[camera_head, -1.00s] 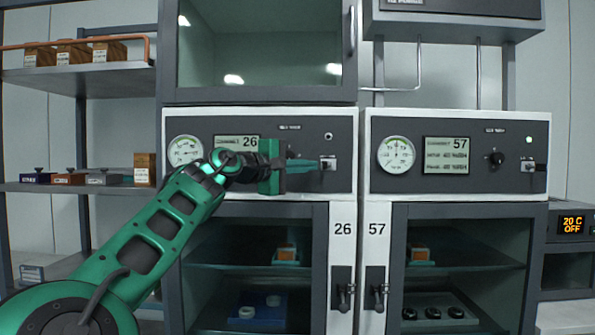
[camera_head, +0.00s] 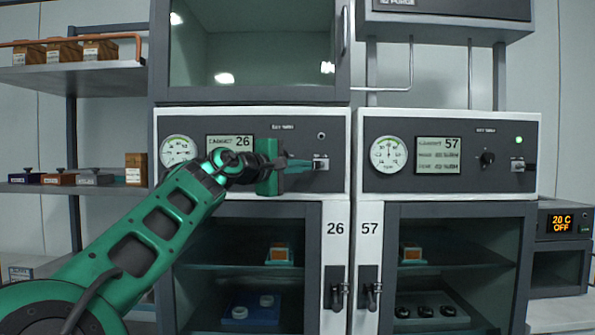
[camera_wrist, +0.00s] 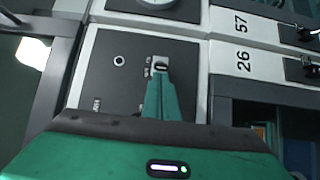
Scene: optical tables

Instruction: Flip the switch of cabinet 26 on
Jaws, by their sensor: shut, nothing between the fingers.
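Cabinet 26 has a dark control panel (camera_head: 300,180) with a gauge, a display reading 26 and a small switch (camera_head: 321,163) at its right end. The switch also shows in the wrist view (camera_wrist: 161,61), with its lower part hidden by the fingers. A small round lamp (camera_head: 321,136) above the switch is dark. My green gripper (camera_head: 311,164) is shut and empty. Its fingertips are at the switch, and in the wrist view (camera_wrist: 161,74) they overlap its near side. I cannot tell whether they touch it.
Cabinet 57's panel (camera_head: 460,183) is to the right, with its own switch (camera_head: 517,164) and a lit green lamp (camera_head: 519,140). Below are glass doors with dark handles (camera_head: 338,290). A glass-fronted enclosure (camera_head: 255,50) is above panel 26. Shelves (camera_head: 100,77) with small boxes stand left.

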